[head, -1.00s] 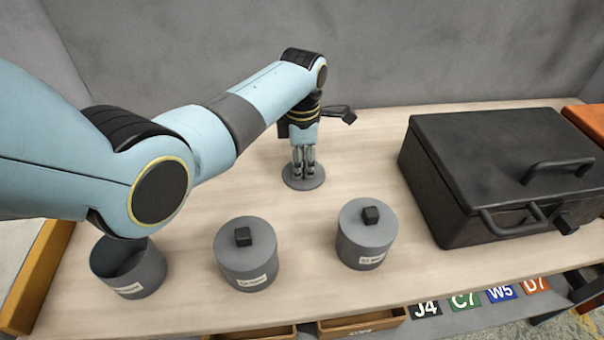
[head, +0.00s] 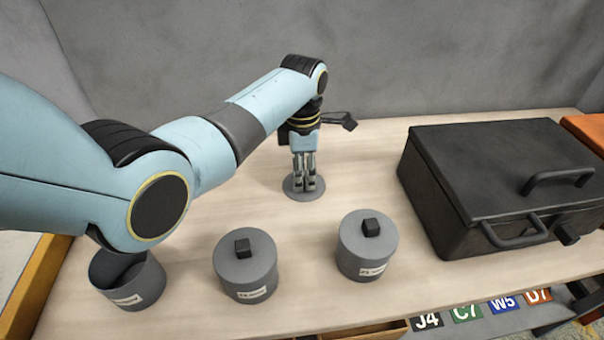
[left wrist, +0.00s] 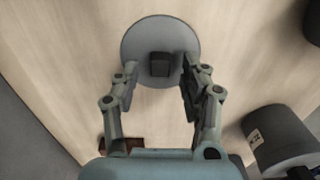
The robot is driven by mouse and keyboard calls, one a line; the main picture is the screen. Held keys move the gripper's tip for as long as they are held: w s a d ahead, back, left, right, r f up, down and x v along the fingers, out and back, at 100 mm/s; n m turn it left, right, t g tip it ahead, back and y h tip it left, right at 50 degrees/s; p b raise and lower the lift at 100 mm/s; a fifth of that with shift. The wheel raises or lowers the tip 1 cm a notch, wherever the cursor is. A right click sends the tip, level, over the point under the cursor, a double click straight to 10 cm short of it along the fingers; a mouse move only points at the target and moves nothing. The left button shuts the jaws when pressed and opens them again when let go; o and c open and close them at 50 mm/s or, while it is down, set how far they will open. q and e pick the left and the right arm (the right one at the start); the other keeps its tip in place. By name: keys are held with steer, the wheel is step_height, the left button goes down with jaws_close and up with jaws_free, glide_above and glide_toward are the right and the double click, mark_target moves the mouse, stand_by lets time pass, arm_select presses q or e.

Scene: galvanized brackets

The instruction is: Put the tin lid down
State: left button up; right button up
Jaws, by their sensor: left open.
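The tin lid (head: 304,197) is a flat grey disc lying on the wooden bench top, behind the row of tins. In the left wrist view the lid (left wrist: 149,35) shows its dark square knob (left wrist: 160,64) in the middle. My left gripper (head: 305,186) points straight down over the lid. It is open, with the fingers of the gripper (left wrist: 159,70) on either side of the knob. A gap shows on the left of the knob; the right finger is close to it, and I cannot tell whether they touch. My right gripper is not in view.
An open, lidless tin (head: 140,284) stands front left under my left arm. Two lidded tins (head: 246,268) (head: 365,250) stand to its right. A black case (head: 490,170) fills the right side. A grey wall (head: 440,55) rises behind. Bare bench surrounds the lid.

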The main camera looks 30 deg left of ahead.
arm_select(q)
step_height(320, 180, up, 11)
steer(key=p, duration=0.1)
steer(key=shift+f, duration=0.1)
stand_by(0.6)
